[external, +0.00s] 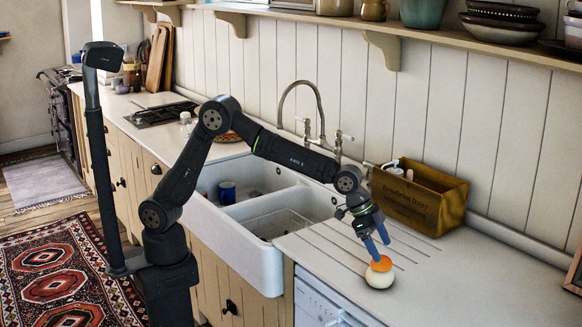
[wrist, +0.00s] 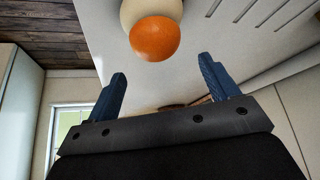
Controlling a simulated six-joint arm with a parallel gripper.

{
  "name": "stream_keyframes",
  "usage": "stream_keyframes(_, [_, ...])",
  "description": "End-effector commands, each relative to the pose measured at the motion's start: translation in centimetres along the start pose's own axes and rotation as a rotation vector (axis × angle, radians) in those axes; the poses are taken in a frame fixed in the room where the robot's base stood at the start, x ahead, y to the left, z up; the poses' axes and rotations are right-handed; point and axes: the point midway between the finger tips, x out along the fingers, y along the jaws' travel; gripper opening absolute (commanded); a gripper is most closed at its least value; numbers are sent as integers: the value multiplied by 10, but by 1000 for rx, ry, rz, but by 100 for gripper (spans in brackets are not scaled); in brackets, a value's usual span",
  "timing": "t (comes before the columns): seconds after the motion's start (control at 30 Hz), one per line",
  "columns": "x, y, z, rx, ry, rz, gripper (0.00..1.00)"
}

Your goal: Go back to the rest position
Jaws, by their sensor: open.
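My gripper (external: 377,237) is over the counter at the right of the sink, pointing down. Its two blue fingers (wrist: 160,82) are spread apart in the wrist view with nothing between them. An orange round object (external: 381,264) sits on top of a cream rounded object (external: 379,277) on the counter, just below the fingertips in the external view. In the wrist view the orange object (wrist: 155,38) lies beyond the fingertips and partly covers the cream one (wrist: 138,10), which is cut by the top edge. Whether a fingertip touches the orange object is unclear.
A wooden crate (external: 418,199) stands at the back of the counter (external: 470,275), right of the tap (external: 318,112). The white double sink (external: 252,244) holds a blue mug (external: 227,192) and a rack. A shelf with bowls (external: 497,22) runs above.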

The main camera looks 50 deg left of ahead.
Motion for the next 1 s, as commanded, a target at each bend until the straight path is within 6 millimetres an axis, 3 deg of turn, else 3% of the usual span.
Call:
stream_keyframes(0.3, [3,0,2,0,-1,0,80])
stream_keyframes(0.53, [28,0,19,0,-4,0,80])
stream_keyframes(1.0, [-67,0,16,0,3,0,80])
